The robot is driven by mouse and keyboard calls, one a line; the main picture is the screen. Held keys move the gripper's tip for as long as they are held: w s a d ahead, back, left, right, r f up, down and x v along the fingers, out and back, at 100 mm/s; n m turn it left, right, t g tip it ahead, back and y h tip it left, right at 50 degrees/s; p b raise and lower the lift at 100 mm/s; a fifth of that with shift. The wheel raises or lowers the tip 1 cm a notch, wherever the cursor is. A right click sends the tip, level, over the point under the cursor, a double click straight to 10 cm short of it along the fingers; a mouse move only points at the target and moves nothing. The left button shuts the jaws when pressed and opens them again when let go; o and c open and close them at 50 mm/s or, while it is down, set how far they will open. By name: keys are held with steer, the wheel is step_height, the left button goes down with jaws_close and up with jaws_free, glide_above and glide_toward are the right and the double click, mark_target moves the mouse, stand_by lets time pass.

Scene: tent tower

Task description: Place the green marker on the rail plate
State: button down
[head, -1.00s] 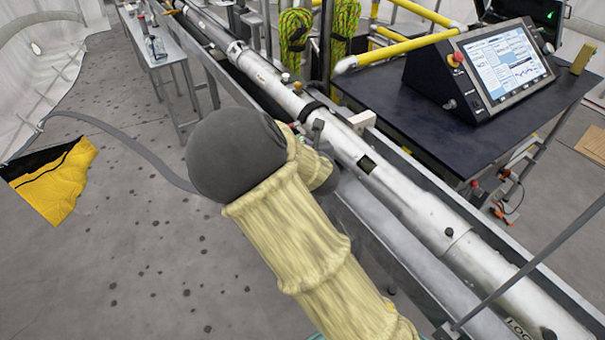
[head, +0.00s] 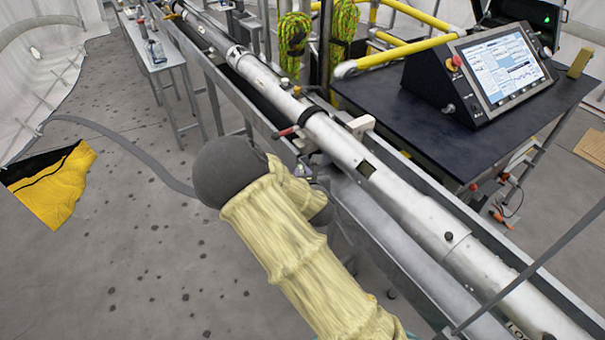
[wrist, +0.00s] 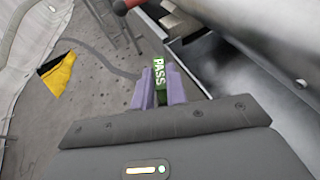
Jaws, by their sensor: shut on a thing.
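The green marker (wrist: 160,74) is a small upright green block with the word PASS in white. In the wrist view, my gripper (wrist: 160,86) is shut on it, with a lilac finger on either side. In the head view my dark wrist and pale-sleeved arm cover much of the gripper, and a small bit of green shows just past the wrist. The marker is near the left side of the long metal rail trough (head: 362,222). I cannot clearly pick out the rail plate; the near rail beside the marker is partly hidden by my arm.
A long silver tube (head: 400,200) runs diagonally along the trough. A red-handled clamp (head: 287,132) sits at the tube, just beyond my gripper. A dark table (head: 425,125) with a control console (head: 480,75) stands right. Open floor (head: 120,230) lies left.

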steer(key=shift+f, duration=0.2)
steer(key=c, duration=1.4)
jaws_free()
steer(key=shift+r, duration=0.1)
